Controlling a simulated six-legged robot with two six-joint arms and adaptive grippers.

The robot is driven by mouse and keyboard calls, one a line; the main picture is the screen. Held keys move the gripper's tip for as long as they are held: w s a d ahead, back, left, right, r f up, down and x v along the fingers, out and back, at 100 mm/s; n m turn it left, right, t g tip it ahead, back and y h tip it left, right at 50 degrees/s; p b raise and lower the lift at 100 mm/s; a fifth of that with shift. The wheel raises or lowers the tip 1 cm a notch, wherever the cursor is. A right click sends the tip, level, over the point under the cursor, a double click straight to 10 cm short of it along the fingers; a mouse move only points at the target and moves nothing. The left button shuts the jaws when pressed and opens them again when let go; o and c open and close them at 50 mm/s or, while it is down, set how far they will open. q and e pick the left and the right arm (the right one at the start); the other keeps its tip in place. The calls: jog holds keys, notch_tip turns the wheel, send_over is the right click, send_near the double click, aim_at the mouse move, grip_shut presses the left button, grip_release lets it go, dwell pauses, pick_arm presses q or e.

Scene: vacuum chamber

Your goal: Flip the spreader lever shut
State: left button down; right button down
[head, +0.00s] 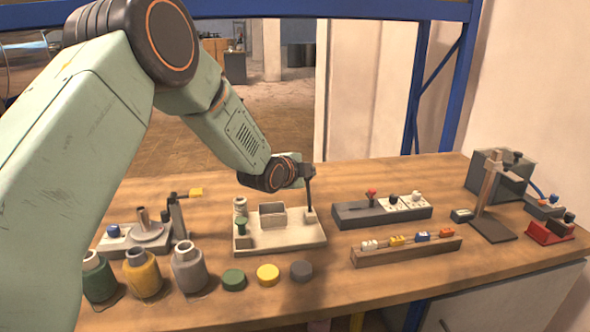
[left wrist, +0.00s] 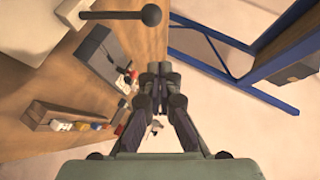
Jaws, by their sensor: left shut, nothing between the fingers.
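A dark lever (head: 309,195) stands nearly upright at the right end of a cream base (head: 285,243) near the middle of the bench. I take it to be the spreader lever. In the left wrist view the dark lever (left wrist: 115,14) has a round knob, and it lies at the upper left, apart from the fingers in that picture. My left gripper (head: 307,171) is by the top of the lever; the head view does not show clearly whether they touch. The left gripper (left wrist: 159,72) has its fingers together with nothing between them. My right gripper is not in view.
Left of the base is a device with a yellow-tipped arm (head: 196,191). Jars, including a yellow one (head: 144,277), and round lids, one yellow (head: 268,274), stand in front. To the right are a dark switch block (head: 352,217), a wooden rack (head: 400,256) and a stand (head: 490,225).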

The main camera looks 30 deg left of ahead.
pick_arm(q)
jog(key=v, duration=0.7)
jog(key=shift+a+r, duration=0.2)
jog(key=shift+r, duration=0.05)
jog(key=shift+f, duration=0.1)
